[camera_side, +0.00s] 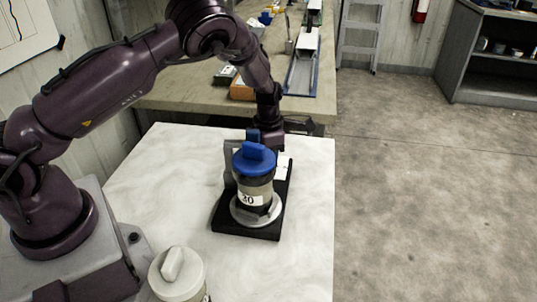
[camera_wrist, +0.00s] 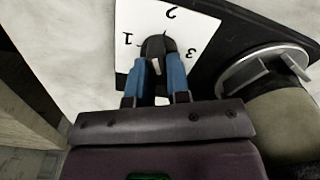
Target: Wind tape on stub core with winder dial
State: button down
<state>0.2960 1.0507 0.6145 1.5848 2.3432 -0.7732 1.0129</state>
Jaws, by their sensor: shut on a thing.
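The winder dial (camera_wrist: 157,44) is a dark round knob on a white plate (camera_wrist: 138,18) marked 1, 2 and 3. My gripper (camera_wrist: 160,62) has its blue fingers shut on the knob, one on each side. I cannot tell which number the knob points at. A cylinder labelled 30 (camera_side: 251,199) with a blue finned cap (camera_side: 254,158) stands upright on the black winder base (camera_side: 228,222). A metal ring surrounds its foot. In the side view my gripper is behind the blue cap, mostly hidden. I cannot make out the tape for certain.
A second cylinder with a pale finned cap (camera_side: 176,272) stands at the front of the white table (camera_side: 150,185). A workbench (camera_side: 190,97) with several items is behind. The white table is clear around the winder base.

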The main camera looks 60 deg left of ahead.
jog(key=m, duration=0.4)
jog(key=shift+a+r+m, duration=0.1)
jog(key=shift+m, duration=0.3)
jog(key=m, duration=0.3)
jog(key=shift+w+m, duration=0.15)
jog(key=shift+m, duration=0.15)
jog(key=m, duration=0.4)
jog(key=shift+w+m, duration=0.1)
jog(key=shift+m, duration=2)
jog(key=c, duration=1.1)
grip_release()
notch_tip(320, 180, up, 13)
jog(key=shift+f, duration=0.1)
